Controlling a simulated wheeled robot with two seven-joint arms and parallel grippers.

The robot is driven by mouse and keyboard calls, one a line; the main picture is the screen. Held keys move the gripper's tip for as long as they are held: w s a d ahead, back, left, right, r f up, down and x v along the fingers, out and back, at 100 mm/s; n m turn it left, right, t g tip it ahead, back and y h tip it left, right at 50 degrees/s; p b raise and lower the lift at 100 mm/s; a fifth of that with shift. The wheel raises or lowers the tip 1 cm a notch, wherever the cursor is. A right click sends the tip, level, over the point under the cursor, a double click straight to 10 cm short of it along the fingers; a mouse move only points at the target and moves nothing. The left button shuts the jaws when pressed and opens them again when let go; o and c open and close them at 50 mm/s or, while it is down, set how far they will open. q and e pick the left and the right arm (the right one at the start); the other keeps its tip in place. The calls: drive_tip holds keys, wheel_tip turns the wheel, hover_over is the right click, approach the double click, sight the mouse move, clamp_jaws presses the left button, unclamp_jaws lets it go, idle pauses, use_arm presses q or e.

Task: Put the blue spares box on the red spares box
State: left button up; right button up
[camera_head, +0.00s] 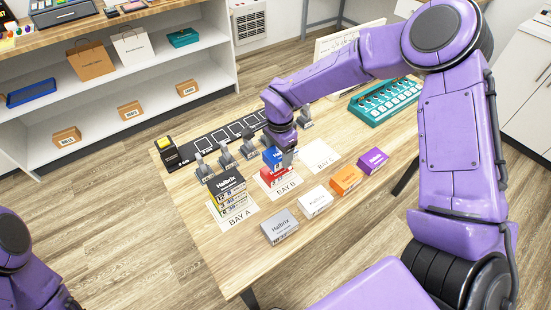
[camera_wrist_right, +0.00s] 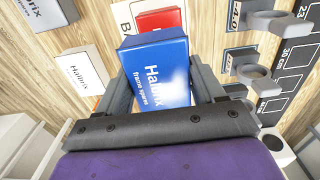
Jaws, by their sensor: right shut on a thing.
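The blue spares box (camera_head: 270,154) is between the fingers of my right gripper (camera_head: 286,155), which is shut on it. In the right wrist view the blue box (camera_wrist_right: 156,78) fills the space between the fingers of that gripper (camera_wrist_right: 160,88). The red spares box (camera_head: 272,178) is on the BAY B sheet (camera_head: 290,190), just below the blue box. The red box (camera_wrist_right: 160,18) shows partly beyond the blue box in the wrist view. I cannot tell whether the two boxes touch. My left gripper is out of view; only part of the left arm shows.
A stack of boxes (camera_head: 229,192) stands on BAY A, left of BAY B. The BAY C sheet (camera_head: 321,155) is bare. Grey (camera_head: 280,228), white (camera_head: 315,201), orange (camera_head: 346,179) and purple (camera_head: 373,161) boxes line the near side. Grey clamp-like holders (camera_head: 226,157) stand behind.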

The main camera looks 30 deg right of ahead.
sight(277, 151)
drive_tip(key=shift+w+a+f, duration=0.1)
drive_tip(key=shift+a+f, duration=0.05)
drive_tip(key=shift+f, duration=0.15)
drive_tip(key=f, duration=0.1)
drive_tip(key=f+p, duration=0.1)
drive_tip(key=f, duration=0.1)
drive_tip(key=shift+w+a+f, duration=0.2)
drive_tip(key=shift+f, duration=0.15)
drive_tip(key=shift+s+f, duration=0.1)
drive_tip(key=o, duration=1.1)
wheel_tip(277, 151, up, 12)
drive_tip(key=shift+r+b, duration=0.2)
drive_tip(key=shift+b, duration=0.65)
